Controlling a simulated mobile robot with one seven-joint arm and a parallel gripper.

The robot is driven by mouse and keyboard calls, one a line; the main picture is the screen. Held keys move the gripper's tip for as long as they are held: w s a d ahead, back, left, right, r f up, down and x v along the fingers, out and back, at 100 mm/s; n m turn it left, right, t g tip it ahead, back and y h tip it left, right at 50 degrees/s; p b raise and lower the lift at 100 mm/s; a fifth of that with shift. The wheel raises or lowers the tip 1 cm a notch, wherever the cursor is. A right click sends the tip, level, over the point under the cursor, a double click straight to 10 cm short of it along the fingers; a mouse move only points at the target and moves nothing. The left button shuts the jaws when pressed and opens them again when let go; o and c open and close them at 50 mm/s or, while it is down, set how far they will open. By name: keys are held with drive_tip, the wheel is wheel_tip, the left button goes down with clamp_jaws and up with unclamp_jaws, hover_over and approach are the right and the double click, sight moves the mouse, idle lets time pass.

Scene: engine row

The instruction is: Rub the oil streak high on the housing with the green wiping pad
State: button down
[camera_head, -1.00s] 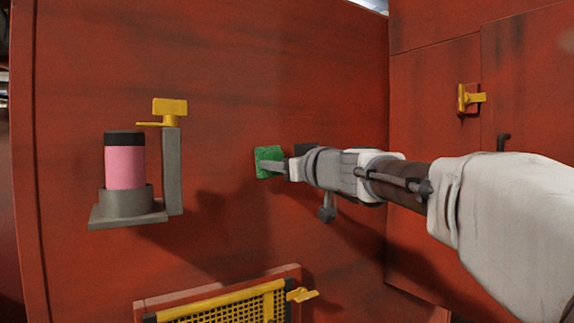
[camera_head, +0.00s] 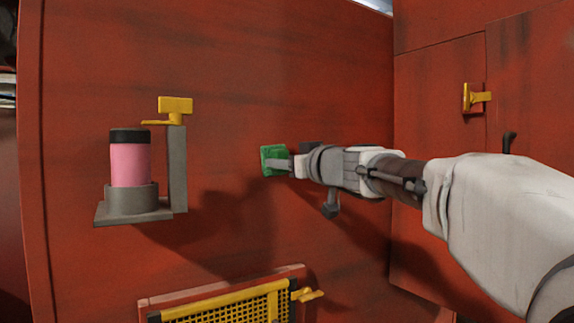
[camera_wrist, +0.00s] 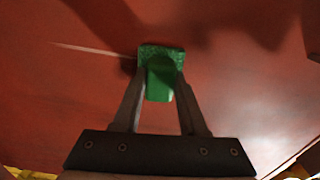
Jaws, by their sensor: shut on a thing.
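The green wiping pad (camera_head: 271,158) is held at the end of my gripper (camera_head: 284,164), in front of the red housing wall (camera_head: 235,80). In the wrist view the pad (camera_wrist: 161,66) sits between the two fingers of my gripper (camera_wrist: 161,88), which are shut on it. The pad's face is close to the red surface; whether it touches cannot be told. Dark smudges streak the housing in the head view, and I cannot tell which is the oil streak. A dark patch beside the pad in the wrist view may be streak or shadow.
A pink cylinder with a black cap (camera_head: 130,160) stands in a grey bracket (camera_head: 175,170) with a yellow clip on the left. A yellow mesh panel (camera_head: 225,305) is below. A yellow latch (camera_head: 474,97) and dark handle (camera_head: 508,143) are on the right panel.

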drive_tip(key=w+d+b, duration=0.2)
drive_tip(key=w+d, duration=0.2)
drive_tip(key=d, duration=0.1)
drive_tip(key=shift+d, duration=0.35)
idle(0.3)
drive_tip(key=shift+f+b, duration=0.15)
drive_tip(key=shift+b, duration=0.2)
drive_tip(key=shift+s+a+b, duration=0.5)
drive_tip(key=shift+s+a, duration=0.25)
drive_tip(key=shift+a, duration=0.35)
drive_tip(key=shift+s+a+b, duration=0.55)
drive_tip(key=shift+s+a, duration=0.25)
drive_tip(key=shift+a, duration=0.35)
drive_tip(key=shift+s+a+b, duration=0.5)
drive_tip(key=shift+s+a, duration=0.25)
drive_tip(key=shift+a, duration=0.35)
